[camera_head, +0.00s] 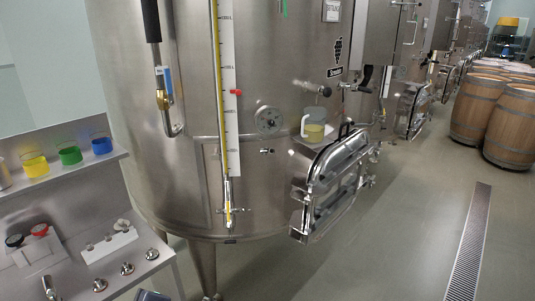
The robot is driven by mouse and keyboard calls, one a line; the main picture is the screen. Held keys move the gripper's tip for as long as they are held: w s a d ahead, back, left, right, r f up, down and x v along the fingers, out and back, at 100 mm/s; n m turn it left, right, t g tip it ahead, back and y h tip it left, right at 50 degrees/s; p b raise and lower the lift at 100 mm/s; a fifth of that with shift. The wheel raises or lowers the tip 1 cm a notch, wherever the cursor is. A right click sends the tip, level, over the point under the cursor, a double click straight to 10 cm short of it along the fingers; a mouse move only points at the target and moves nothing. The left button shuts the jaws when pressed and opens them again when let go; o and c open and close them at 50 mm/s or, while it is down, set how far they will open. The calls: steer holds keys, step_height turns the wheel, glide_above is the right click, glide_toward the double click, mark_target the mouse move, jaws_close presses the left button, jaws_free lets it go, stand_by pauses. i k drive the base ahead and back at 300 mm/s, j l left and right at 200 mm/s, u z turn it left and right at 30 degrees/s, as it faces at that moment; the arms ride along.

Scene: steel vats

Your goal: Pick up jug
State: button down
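A small clear jug (316,128) with yellowish liquid in its lower part stands upright on a small light ledge (306,143). The ledge is at the front of a large steel vat (275,190), just above and left of its oval hatch door (335,178). The jug's white handle is on its left side. My gripper is not in view.
A sampling valve (314,87) sticks out of the vat above the jug. A level gauge (226,100) is to its left. A shelf (70,165) at left holds yellow, green and blue cups. Barrels (510,128) stand at right. The floor (390,240) is clear around a drain grate (468,245).

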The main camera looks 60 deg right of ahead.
mark_target(313, 123)
steer(key=z, duration=2.3)
